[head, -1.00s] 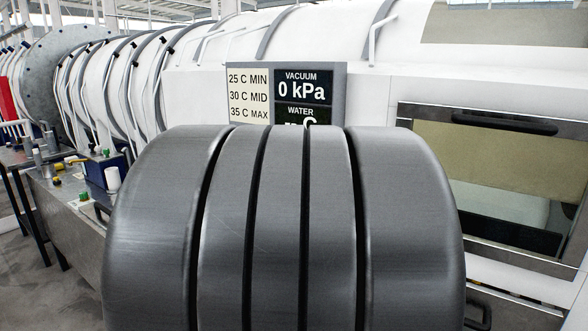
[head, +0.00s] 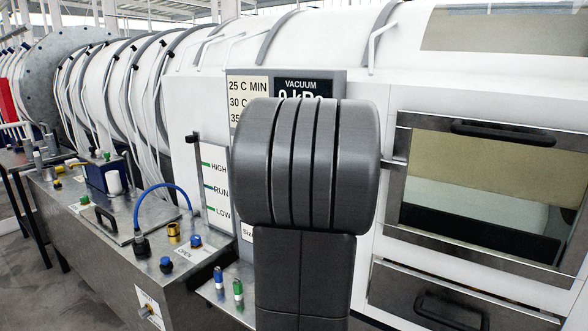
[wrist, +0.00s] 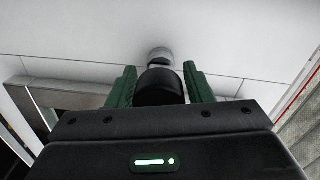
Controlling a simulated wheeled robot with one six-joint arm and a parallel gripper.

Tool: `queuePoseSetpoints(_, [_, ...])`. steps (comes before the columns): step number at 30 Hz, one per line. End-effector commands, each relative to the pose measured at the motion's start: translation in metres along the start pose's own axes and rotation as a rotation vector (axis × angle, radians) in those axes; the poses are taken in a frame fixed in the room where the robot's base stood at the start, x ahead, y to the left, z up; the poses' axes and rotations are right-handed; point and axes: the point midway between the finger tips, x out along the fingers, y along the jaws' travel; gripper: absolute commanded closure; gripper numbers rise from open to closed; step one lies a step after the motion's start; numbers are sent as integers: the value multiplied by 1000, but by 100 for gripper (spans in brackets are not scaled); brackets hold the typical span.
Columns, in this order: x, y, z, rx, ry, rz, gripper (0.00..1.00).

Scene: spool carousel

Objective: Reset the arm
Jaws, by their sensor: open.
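My gripper (wrist: 159,68) shows in the wrist view with its two green fingers spread apart. My gripper is hidden in the head view.
A long white machine (head: 420,100) fills the background. A display panel (head: 302,85) is partly covered. At right are a windowed door (head: 470,200) and a drawer (head: 440,300). At left, a metal bench (head: 110,235) carries fittings and a blue hose (head: 165,187).

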Motion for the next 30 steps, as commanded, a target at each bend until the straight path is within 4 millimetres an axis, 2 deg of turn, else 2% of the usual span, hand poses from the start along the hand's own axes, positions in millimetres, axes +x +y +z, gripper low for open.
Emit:
queuePoseSetpoints(15, [0, 0, 0, -511, 14, -2, 54])
queuePoseSetpoints(21, [0, 0, 0, -614, 17, -3, 54])
queuePoseSetpoints(30, [0, -1, 0, -642, 20, -4, 54])
